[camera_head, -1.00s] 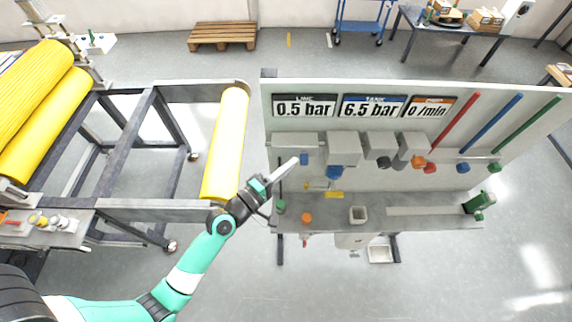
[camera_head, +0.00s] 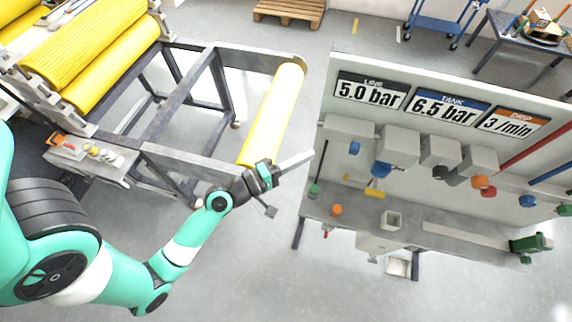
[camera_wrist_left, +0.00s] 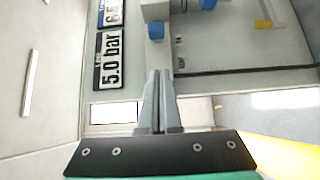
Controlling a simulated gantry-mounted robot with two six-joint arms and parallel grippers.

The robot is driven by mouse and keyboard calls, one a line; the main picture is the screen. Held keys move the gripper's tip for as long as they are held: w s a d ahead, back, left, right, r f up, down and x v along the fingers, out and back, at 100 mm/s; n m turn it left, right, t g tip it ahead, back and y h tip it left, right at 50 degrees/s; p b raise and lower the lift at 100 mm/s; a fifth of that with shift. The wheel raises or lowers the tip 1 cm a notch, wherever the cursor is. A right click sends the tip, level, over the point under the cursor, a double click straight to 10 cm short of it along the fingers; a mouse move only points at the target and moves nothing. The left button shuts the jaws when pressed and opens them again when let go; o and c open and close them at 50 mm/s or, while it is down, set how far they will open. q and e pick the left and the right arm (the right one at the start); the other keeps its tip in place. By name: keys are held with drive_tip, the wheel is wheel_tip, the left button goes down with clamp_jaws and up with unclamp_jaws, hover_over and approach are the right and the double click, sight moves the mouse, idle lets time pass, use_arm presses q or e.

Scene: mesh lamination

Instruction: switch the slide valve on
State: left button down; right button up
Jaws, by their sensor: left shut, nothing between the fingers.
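The panel (camera_head: 345,116) carries a row of grey units. A small blue part (camera_head: 354,148) sits under the leftmost unit and also shows in the left wrist view (camera_wrist_left: 155,31); it may be the slide valve, but I cannot tell for sure. The LINE display (camera_head: 369,92) reads 5.0 bar, the TANK display (camera_head: 445,106) 6.5 bar and the third display (camera_head: 512,121) 3 /min. My left gripper (camera_head: 308,157) is shut and empty, left of the panel and apart from the blue part. Its closed fingers (camera_wrist_left: 159,75) show in the wrist view. My right gripper is not in view.
A bench shelf (camera_head: 345,205) below the panel holds an orange part (camera_head: 337,210), a grey cup (camera_head: 391,219) and a green motor-like part (camera_head: 530,243). A yellow roller (camera_head: 272,115) on a metal frame stands left of my gripper. Open floor lies in front.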

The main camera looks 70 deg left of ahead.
use_arm(q)
drive_tip(key=s+b, duration=0.1)
drive_tip(key=s, duration=0.3)
drive_tip(key=shift+s+d, duration=0.15)
drive_tip(key=shift+s, duration=0.05)
idle(0.3)
